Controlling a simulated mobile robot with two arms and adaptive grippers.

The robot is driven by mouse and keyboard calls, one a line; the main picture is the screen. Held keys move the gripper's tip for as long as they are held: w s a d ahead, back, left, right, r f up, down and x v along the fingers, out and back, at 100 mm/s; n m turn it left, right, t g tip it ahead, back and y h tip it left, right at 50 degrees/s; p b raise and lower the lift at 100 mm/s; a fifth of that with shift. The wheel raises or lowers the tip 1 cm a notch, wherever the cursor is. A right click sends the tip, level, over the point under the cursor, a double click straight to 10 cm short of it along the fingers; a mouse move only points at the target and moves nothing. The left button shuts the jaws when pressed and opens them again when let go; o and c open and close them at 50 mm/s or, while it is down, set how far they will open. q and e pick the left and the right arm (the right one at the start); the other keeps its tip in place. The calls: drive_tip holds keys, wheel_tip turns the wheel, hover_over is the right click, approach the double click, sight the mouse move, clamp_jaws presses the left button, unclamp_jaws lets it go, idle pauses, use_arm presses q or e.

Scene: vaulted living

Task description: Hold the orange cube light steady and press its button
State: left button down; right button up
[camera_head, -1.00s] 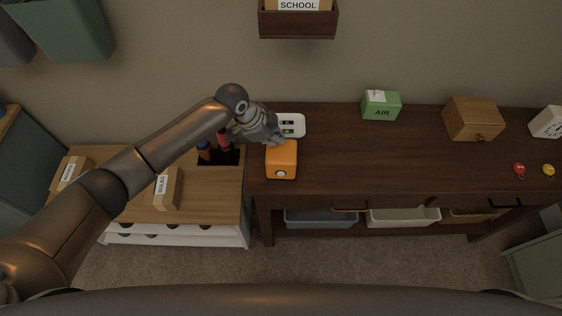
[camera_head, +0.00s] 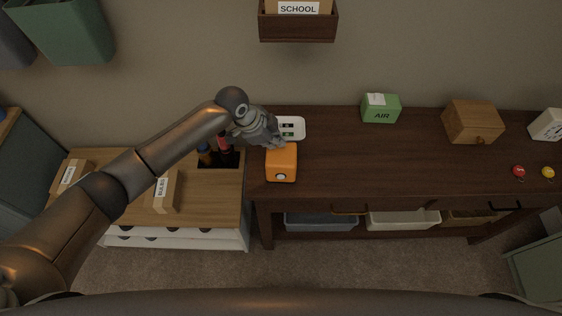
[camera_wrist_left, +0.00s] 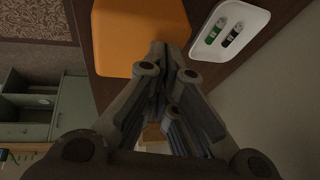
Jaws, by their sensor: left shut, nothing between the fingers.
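The orange cube light (camera_head: 282,164) sits on the dark wooden table near its left end, with a round white button (camera_head: 281,177) on its front face. My left gripper (camera_head: 280,146) is shut and empty, with its fingertips at the back top edge of the cube. I cannot tell whether they touch it. In the left wrist view the shut fingers (camera_wrist_left: 160,50) point toward the orange cube (camera_wrist_left: 135,30), and the button is out of sight there. My right gripper is not in view.
A green AIR box (camera_head: 381,108) and a wooden box (camera_head: 472,121) stand further right. The table's middle (camera_head: 370,160) is clear.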

use_arm(q)
drive_tip(key=shift+f, duration=0.1)
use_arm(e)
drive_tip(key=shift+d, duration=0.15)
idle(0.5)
use_arm(q)
drive_tip(key=shift+f+b, duration=0.3)
drive_tip(key=shift+f, duration=0.05)
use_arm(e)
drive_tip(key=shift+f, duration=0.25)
use_arm(q)
drive_tip(key=shift+s+a+f, duration=0.1)
drive_tip(key=shift+s+f, duration=0.05)
drive_tip(key=shift+f, duration=0.05)
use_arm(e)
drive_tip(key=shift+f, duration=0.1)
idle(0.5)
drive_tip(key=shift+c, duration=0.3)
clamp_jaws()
use_arm(q)
drive_tip(key=shift+s+f, duration=0.1)
idle(0.8)
